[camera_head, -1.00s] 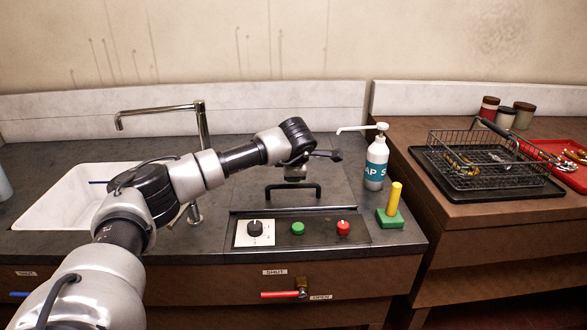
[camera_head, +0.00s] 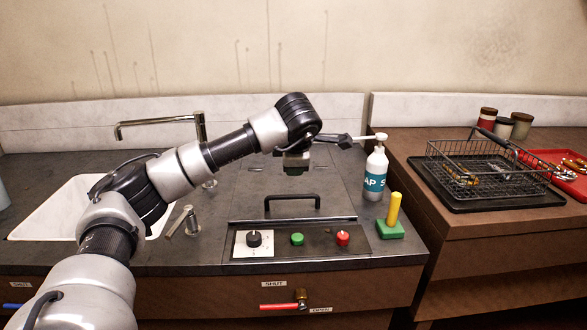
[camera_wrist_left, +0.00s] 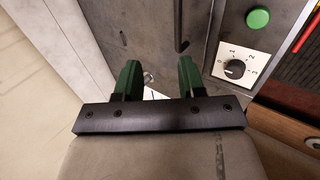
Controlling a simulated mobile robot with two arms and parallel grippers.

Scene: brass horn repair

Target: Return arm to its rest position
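My left arm comes in from the left in the head view and reaches over the counter. My left gripper (camera_head: 294,170) hangs above the dark lid panel, behind and above its black handle (camera_head: 292,200), with a visible gap between them. In the left wrist view my left gripper (camera_wrist_left: 160,75) has its two green fingers apart, with nothing between them. The panel with the dial (camera_wrist_left: 236,68) and the green button (camera_wrist_left: 258,18) shows to the right there. My right gripper is in neither view.
A soap bottle (camera_head: 375,172) stands close right of the gripper. A green block with a yellow peg (camera_head: 391,228) sits in front of it. The tap (camera_head: 199,130) and white sink (camera_head: 45,212) lie left. A wire basket (camera_head: 487,165) sits right.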

